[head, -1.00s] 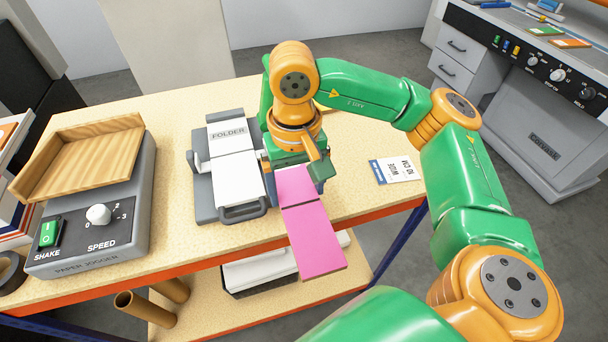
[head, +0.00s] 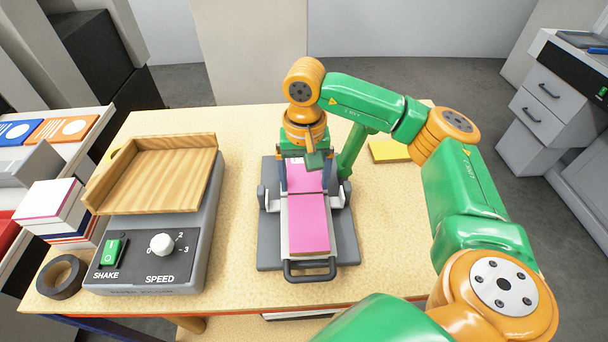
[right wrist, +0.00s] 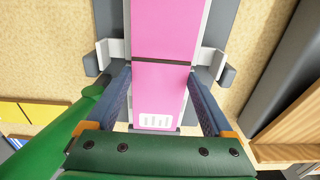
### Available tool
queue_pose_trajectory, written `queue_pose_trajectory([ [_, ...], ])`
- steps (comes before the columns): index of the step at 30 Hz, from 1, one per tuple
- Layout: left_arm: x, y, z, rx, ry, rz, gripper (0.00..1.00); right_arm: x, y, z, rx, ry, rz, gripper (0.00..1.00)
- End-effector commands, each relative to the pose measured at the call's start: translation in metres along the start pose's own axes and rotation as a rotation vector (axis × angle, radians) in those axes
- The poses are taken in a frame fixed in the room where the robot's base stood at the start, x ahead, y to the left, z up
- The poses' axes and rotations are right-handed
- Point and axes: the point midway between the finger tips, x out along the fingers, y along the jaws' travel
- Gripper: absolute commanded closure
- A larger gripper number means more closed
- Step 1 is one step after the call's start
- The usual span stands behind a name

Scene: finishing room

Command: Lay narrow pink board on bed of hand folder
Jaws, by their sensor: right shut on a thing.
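The narrow pink board (head: 309,224), with a dark crease line across it, lies lengthwise along the hand folder in the head view. The hand folder (head: 271,256) is grey with a pale bed and a dark front handle. My right gripper (head: 304,176) is shut on the board's far part, with a finger along each long edge. In the right wrist view, the pink board (right wrist: 166,35) runs between the blue fingers (right wrist: 160,100), over the bed and between the side brackets. I cannot tell whether it touches the bed. My left gripper is out of view.
The paper jogger (head: 200,255) with its wooden tray stands left of the folder. A black tape roll (head: 61,277) lies at the table's left front. A yellow pad (head: 390,151) lies at the back right. The tabletop right of the folder is clear.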

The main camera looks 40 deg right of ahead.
Motion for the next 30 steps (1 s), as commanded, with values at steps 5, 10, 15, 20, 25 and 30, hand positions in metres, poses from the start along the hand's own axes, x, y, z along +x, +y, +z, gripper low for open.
queue_pose_trajectory([
  [5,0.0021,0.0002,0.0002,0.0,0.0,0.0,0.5,0.0028,0.0,0.0,0.0,0.0,0.0,0.7],
  [10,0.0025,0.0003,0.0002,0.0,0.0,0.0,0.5,0.0031,-0.0001,0.0001,0.0,0.0,0.0,0.7],
  [15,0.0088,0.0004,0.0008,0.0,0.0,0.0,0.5,0.0092,-0.0002,0.0008,-0.001,0.0,-0.001,0.7],
  [20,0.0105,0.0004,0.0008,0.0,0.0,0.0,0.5,0.0106,-0.0003,0.0012,-0.001,0.0,-0.001,0.7],
  [25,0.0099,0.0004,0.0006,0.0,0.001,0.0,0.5,0.01,-0.0003,0.0012,0.0,0.0,-0.001,0.7],
  [30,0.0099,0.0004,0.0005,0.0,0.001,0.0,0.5,0.01,-0.0003,0.0012,0.0,0.0,-0.001,0.08],
])
